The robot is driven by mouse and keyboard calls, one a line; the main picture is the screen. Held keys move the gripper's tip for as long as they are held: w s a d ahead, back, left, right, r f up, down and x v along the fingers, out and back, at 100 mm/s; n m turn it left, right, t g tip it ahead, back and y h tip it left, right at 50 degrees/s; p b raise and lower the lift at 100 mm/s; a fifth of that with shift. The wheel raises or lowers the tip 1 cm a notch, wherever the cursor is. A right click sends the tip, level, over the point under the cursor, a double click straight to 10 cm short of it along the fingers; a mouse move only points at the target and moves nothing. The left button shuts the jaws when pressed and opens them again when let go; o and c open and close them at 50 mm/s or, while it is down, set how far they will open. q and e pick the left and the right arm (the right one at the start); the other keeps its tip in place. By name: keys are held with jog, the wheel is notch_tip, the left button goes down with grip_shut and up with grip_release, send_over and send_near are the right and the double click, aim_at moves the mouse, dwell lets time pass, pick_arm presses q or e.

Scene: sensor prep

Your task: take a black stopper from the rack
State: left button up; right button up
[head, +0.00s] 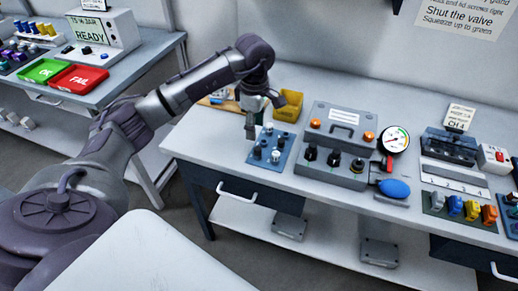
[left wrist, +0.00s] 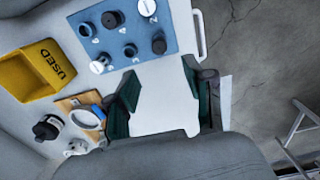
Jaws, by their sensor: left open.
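The blue rack (head: 266,158) stands near the left front part of the bench; it also fills the top of the left wrist view (left wrist: 128,22). Black stoppers sit in it, one at the right (left wrist: 159,44) and one at the upper left (left wrist: 112,19). White-topped pieces (left wrist: 100,66) sit in other places of the rack. My left gripper (head: 251,127) is above the rack's back left side in the head view. Its two dark green fingers (left wrist: 160,100) are apart with nothing between them. My right gripper is not in view.
A yellow bin marked USED (left wrist: 30,69) stands behind the rack. An orange-brown board (left wrist: 75,103) with a white ring lies close to my fingers. A grey tester case (head: 340,120) with a gauge (head: 395,139) stands right of the rack. Bare bench lies in front.

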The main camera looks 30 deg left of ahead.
aim_at(258, 148)
pick_arm(q)
notch_tip(258, 148, down, 3)
jog(key=shift+w, duration=0.15)
jog(key=shift+d+f, duration=0.1)
jog(key=shift+f, duration=0.2)
jog(key=f, duration=0.1)
jog(key=f+p, duration=0.1)
jog(key=f, duration=0.1)
jog(key=shift+d+f+p, duration=0.25)
jog(key=shift+f+p, duration=0.05)
jog(key=shift+f, duration=0.5)
jog(key=c, duration=0.8)
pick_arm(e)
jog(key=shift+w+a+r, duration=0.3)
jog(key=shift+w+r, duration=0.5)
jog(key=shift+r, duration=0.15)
